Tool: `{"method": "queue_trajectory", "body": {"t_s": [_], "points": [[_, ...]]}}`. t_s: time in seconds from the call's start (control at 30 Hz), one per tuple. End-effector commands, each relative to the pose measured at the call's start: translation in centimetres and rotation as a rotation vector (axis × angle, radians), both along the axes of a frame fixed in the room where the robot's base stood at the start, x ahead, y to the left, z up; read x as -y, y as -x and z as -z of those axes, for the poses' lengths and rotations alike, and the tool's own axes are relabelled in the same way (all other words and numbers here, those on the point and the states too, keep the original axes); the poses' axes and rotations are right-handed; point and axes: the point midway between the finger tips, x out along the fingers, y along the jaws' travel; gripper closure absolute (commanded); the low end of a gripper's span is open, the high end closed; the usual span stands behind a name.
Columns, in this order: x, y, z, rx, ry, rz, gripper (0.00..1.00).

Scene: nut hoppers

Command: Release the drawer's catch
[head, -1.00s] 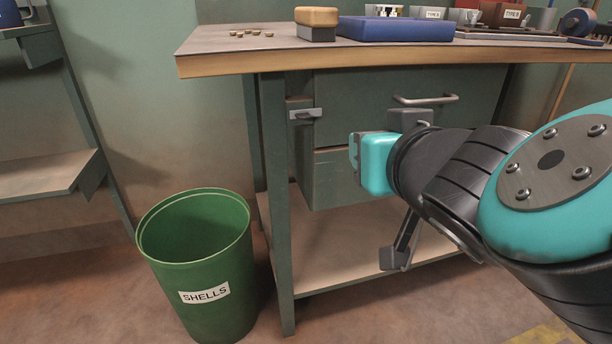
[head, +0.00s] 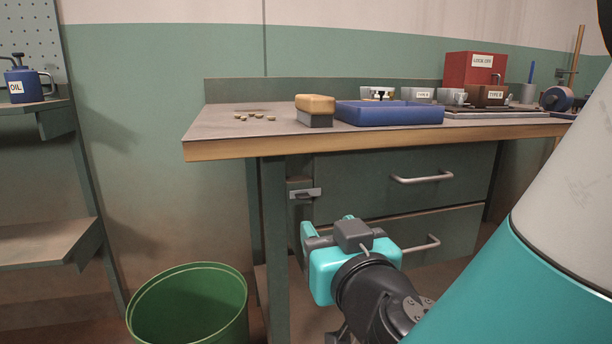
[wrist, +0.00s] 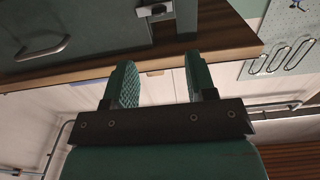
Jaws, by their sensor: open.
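That drawer is green, has a bar handle (head: 422,178) and looks shut. My teal and black gripper (head: 328,228) is below and slightly right of the catch, apart from it. In the wrist view, which looks upside down, the catch (wrist: 155,11) shows at the top, beyond the fingertips and roughly in line with the gap between them. My gripper (wrist: 159,72) is open, with nothing between its fingers.
The bench top (head: 230,150) overhangs the drawers. A lower drawer (head: 455,225) with its own handle sits beneath, partly behind my gripper. A green bin (head: 190,300) stands left of the bench leg. A blue tray (head: 390,113) and a brush-like block (head: 315,110) lie on top.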

Motion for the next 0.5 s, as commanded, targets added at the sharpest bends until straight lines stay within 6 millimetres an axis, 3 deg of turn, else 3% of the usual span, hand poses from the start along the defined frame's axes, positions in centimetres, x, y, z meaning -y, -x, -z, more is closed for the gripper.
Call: {"method": "queue_trajectory", "body": {"t_s": [0.5], "points": [[-2.6, -9.8, -0.2, -0.002, -0.001, 0.002, 0.49]]}}
